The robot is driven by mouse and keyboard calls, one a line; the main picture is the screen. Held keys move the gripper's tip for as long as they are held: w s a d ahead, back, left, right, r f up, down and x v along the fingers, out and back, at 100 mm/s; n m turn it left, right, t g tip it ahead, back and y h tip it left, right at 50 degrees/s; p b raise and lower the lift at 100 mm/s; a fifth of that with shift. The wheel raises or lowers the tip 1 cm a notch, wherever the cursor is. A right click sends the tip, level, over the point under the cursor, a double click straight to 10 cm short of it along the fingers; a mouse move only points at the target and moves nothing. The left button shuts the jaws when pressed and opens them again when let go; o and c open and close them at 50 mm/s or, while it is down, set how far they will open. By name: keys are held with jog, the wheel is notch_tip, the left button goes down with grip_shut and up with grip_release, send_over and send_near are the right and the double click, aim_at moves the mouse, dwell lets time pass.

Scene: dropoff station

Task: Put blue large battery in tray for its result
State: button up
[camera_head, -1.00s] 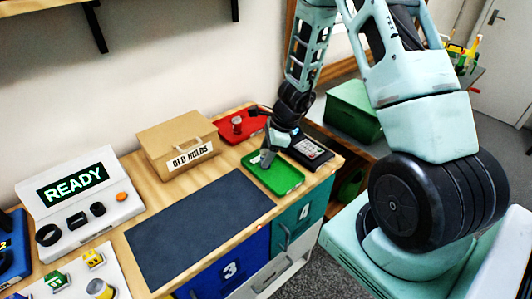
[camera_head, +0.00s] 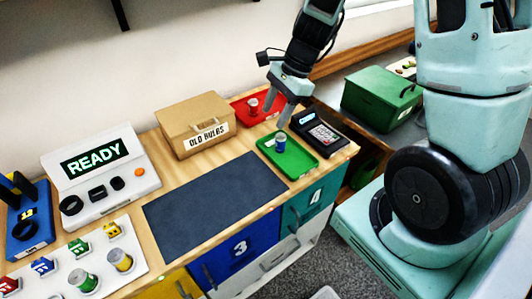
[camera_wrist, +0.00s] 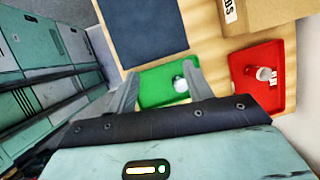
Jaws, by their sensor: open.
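The blue battery (camera_head: 280,142) stands upright on the green tray (camera_head: 309,163). In the wrist view its pale top (camera_wrist: 180,85) shows on the green tray (camera_wrist: 152,97), near the right finger. My gripper (camera_head: 277,112) is open and empty, above the tray and apart from the battery. In the wrist view its two fingers (camera_wrist: 160,88) are spread wide.
A tester reading READY (camera_head: 95,159) stands at the left. A cardboard box marked OLD BULBS (camera_head: 192,123), a dark mat (camera_head: 215,205) and a black handheld device (camera_head: 325,134) share the table. Batteries stand in a white rack (camera_head: 100,265). A green box (camera_head: 378,100) is at right.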

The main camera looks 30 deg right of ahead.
jog(key=s+a+r+n+g, duration=0.1)
jog(key=s+a+r+n, duration=0.1)
jog(key=s+a+n, duration=0.35)
jog(key=s+a+r+n+g, duration=0.1)
jog(key=s+a+r+n, duration=0.2)
jog(key=a+n, duration=0.4)
jog(key=s+a+r+n+h, duration=0.2)
jog(key=s+a+n, duration=0.5)
jog(key=s+n, duration=0.5)
jog(key=shift+a+r+n+t+h, duration=0.15)
jog(key=shift+n+t+h, duration=0.25)
jog(key=shift+n+h, duration=0.5)
jog(key=shift+s, duration=0.1)
notch_tip(320, 180, down, 4)
jog(key=b, duration=0.3)
jog(key=shift+r+b, duration=0.15)
jog(key=shift+b, duration=0.25)
